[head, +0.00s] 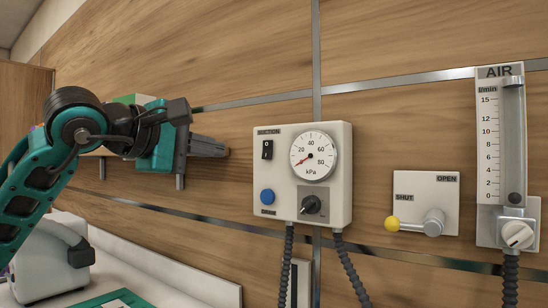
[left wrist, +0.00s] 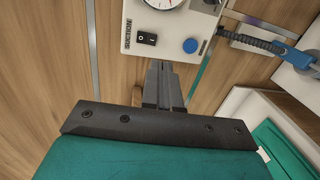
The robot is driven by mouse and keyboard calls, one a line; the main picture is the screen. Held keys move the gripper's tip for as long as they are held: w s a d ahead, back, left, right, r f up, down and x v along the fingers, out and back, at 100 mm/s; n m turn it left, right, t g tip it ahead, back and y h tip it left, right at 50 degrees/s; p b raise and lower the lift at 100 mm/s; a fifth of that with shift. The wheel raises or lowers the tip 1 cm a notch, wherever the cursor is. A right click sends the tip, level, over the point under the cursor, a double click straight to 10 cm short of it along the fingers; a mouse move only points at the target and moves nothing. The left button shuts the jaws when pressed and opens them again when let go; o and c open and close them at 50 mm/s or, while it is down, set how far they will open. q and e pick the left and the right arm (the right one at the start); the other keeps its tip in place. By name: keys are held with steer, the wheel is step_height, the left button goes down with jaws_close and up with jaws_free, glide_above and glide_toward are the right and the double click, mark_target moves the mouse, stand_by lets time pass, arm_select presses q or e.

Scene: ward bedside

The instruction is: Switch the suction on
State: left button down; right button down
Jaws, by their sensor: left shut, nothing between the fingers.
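The suction unit (head: 343,185) is a cream box on the wood-panelled wall, with a label reading SUCTION. Its black rocker switch (head: 267,150) sits at the upper left; it also shows in the left wrist view (left wrist: 147,38), and I cannot tell which side is pressed. The round kPa gauge (head: 313,155) has its red needle at the low end of the scale. My left gripper (head: 226,151) is shut and empty, left of the unit, pointing toward the switch and apart from it. In the left wrist view its fingertips (left wrist: 161,64) lie just below the switch. My right gripper is not in view.
The unit also has a blue button (head: 267,196) and a black knob (head: 312,204); dark hoses hang below. To the right are a yellow-tipped lever (head: 393,223) on a SHUT/OPEN plate and an AIR flowmeter (head: 501,140). A metal rail (head: 400,80) runs along the wall.

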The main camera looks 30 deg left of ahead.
arm_select(q)
steer(key=shift+s+a+r+y, duration=0.2)
steer(key=shift+a+r+y, duration=0.1)
steer(key=shift+a+r, duration=0.2)
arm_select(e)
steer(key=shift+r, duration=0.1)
arm_select(q)
steer(key=shift+w, duration=0.1)
steer(key=p, duration=0.2)
glide_toward(266, 156)
steer(key=w, duration=0.3)
steer(key=w+f, duration=0.1)
steer(key=w, duration=0.1)
steer(key=shift+w+d, duration=0.3)
steer(key=shift+w, duration=0.05)
steer(key=shift+w+f, duration=0.1)
steer(key=shift+w, duration=0.45)
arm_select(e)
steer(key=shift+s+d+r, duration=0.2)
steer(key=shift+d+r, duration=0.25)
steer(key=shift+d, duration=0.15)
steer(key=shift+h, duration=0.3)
